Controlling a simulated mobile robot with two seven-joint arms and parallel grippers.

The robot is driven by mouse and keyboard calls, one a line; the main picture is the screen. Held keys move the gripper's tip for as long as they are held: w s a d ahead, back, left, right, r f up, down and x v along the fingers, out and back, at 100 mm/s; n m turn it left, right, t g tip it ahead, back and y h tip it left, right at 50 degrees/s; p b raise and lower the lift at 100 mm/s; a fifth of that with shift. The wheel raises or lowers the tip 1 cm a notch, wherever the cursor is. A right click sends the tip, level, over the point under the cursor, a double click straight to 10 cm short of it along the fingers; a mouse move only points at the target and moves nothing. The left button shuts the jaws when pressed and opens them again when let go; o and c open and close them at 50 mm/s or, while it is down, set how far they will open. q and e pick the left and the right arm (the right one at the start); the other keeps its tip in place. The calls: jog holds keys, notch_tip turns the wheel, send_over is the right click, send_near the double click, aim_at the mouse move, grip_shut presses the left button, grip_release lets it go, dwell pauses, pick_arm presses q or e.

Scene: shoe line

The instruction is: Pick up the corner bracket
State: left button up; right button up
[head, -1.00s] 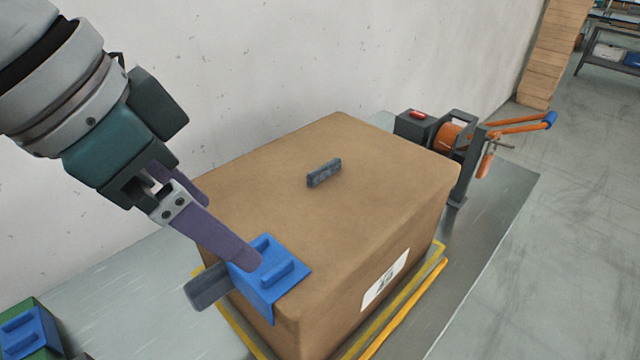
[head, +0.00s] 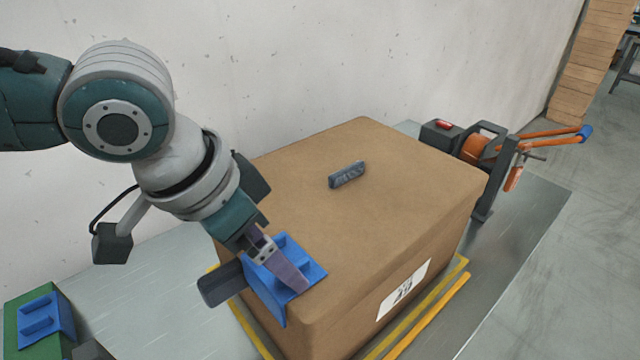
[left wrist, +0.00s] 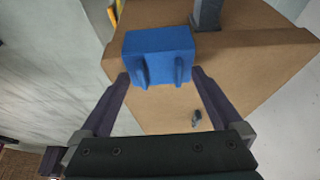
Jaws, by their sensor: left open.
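The blue corner bracket (head: 312,270) sits over the near left top edge of the brown carton (head: 400,215), with raised ribs on its top. It also shows in the left wrist view (left wrist: 158,45), upper middle. My left gripper (head: 290,276) is over the bracket with its purple fingers pointing down at it. In the left wrist view the open fingers (left wrist: 160,76) stand either side of the bracket's ribs, with gaps visible. The far finger is mostly hidden in the head view. My right gripper is not in view.
A dark grey bar (head: 220,284) sticks out beside the carton near the bracket. A small dark grey piece (head: 347,174) lies on the carton top. Another blue bracket (head: 42,314) sits on a green block at left. An orange-handled tool (head: 490,148) stands behind the carton.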

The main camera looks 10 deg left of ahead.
pick_arm(q)
jog(key=c, duration=1.3)
jog(key=shift+c, duration=0.5)
jog(key=shift+r, duration=0.1)
